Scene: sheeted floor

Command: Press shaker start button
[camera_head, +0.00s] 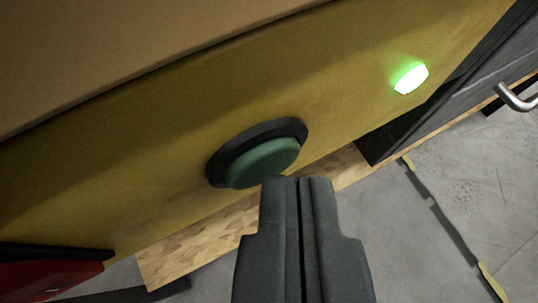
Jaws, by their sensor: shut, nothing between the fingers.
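A round green button (262,163) with a black collar sits on the yellow front panel (130,150) of a machine, in the middle of the view. A bright green lamp (411,78) glows on the same panel to the upper right. My gripper (299,182) is shut and empty at the bottom centre. Its tips are just below and right of the button and overlap its lower right edge in the picture. I cannot tell whether they touch it.
A wooden surface (205,240) runs under the panel. A dark cabinet with a metal handle (516,98) stands at the right. A red part (45,278) shows at the lower left. Grey sheeted floor (480,180) lies open at the lower right.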

